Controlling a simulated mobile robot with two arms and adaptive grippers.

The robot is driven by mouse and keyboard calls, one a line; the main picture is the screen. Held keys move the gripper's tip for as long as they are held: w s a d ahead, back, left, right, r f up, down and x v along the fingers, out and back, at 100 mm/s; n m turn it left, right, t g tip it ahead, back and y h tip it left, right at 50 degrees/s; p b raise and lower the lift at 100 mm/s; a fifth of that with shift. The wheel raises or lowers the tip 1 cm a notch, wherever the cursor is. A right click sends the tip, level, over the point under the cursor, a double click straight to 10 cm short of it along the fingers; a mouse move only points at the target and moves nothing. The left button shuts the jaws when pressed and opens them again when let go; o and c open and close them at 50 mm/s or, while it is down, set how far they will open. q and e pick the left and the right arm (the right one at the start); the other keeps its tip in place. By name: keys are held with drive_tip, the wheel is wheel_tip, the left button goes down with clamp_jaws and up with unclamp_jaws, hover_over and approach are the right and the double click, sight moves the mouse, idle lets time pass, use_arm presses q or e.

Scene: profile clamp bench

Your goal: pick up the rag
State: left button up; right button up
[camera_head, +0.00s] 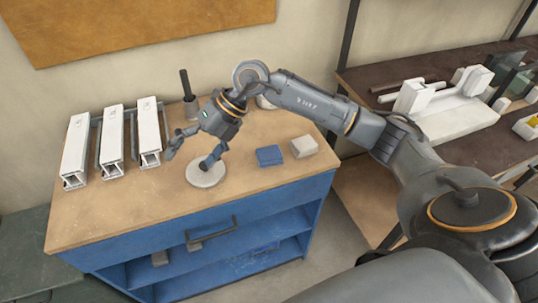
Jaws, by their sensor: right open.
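Two small folded pads that look like cloth lie side by side on the wooden bench top (110,215), right of its middle. One is a blue folded cloth (269,156), the other a pale grey folded cloth (303,146); I cannot tell which is the rag. My right gripper (188,159) is open and empty, left of both cloths. Its fingers point down, with one fingertip over or at a pale round disc (206,176); I cannot tell whether they touch. My left gripper is not in view.
A dark upright handle (187,88) stands behind my gripper. A second dark table (480,140) at right holds a white fixture (450,112). The front left of the bench is clear.

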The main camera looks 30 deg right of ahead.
drive_tip(key=w+d+m+h, duration=0.2)
drive_tip(key=d+h, duration=0.4)
drive_tip(key=d, duration=0.7)
drive_tip(key=m+g+h, duration=0.1)
drive_tip(key=h, duration=0.2)
approach(269, 152)
drive_tip(key=f, duration=0.1)
drive_tip(key=f+p, duration=0.1)
drive_tip(key=f, duration=0.1)
drive_tip(key=shift+d+f+p, duration=0.25)
drive_tip(key=shift+p, duration=0.05)
drive_tip(key=f, duration=0.1)
drive_tip(key=f+p, duration=0.1)
drive_tip(key=f, duration=0.1)
drive_tip(key=f+p, duration=0.1)
drive_tip(key=shift+s+a+f, duration=0.1)
drive_tip(key=shift+a+f, duration=0.15)
drive_tip(key=shift+f, duration=0.6)
drive_tip(key=c, duration=1.2)
